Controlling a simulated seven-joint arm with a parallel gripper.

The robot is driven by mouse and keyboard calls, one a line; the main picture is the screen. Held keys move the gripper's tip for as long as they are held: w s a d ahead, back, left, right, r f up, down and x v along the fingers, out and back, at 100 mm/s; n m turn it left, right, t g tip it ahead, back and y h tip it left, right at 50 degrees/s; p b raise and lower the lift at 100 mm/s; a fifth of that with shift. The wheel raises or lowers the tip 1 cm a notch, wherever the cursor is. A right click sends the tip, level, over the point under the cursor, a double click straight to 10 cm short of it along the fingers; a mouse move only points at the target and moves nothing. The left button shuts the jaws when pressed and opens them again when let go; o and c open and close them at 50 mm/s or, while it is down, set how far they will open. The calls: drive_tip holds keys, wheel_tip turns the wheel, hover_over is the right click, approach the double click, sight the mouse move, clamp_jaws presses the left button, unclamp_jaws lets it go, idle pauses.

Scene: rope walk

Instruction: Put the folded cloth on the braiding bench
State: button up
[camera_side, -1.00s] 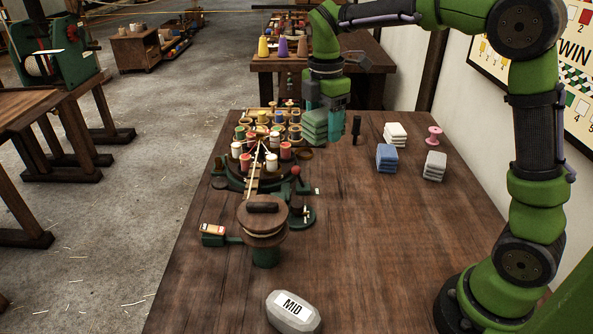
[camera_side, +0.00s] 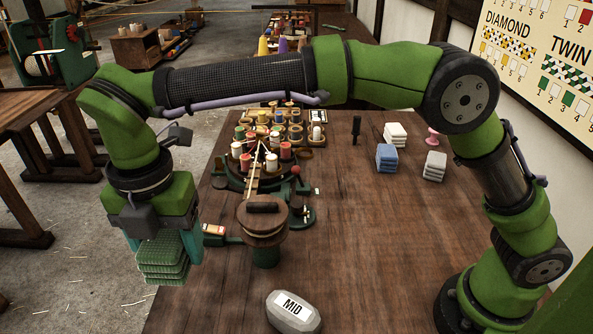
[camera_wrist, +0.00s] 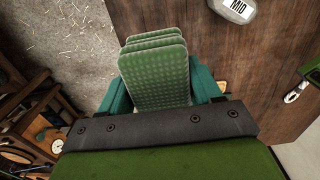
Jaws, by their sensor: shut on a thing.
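The green folded cloth (camera_side: 162,268) is a stack of several layers, held in the air. My gripper (camera_side: 164,240) is shut on it, with a teal finger on each side. In the side view the cloth appears left of the left edge of the dark wooden braiding bench (camera_side: 370,250). In the wrist view the cloth (camera_wrist: 155,75) stands out from the fingers, with floor on its left and the bench top (camera_wrist: 225,55) on its right; its exact height is unclear.
A braiding machine with bobbins (camera_side: 262,155) and a grey MID weight (camera_side: 293,312) stand on the bench. Blue (camera_side: 386,157), white (camera_side: 396,134) and grey (camera_side: 434,166) folded stacks and a pink spool (camera_side: 432,137) lie towards the right. The bench's middle right is clear.

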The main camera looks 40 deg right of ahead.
sight(205, 331)
wheel_tip(205, 331, down, 21)
drive_tip(key=shift+w+d, duration=0.1)
drive_tip(key=shift+d, duration=0.05)
idle(0.5)
drive_tip(key=o, duration=1.1)
drive_tip(key=shift+f, duration=0.15)
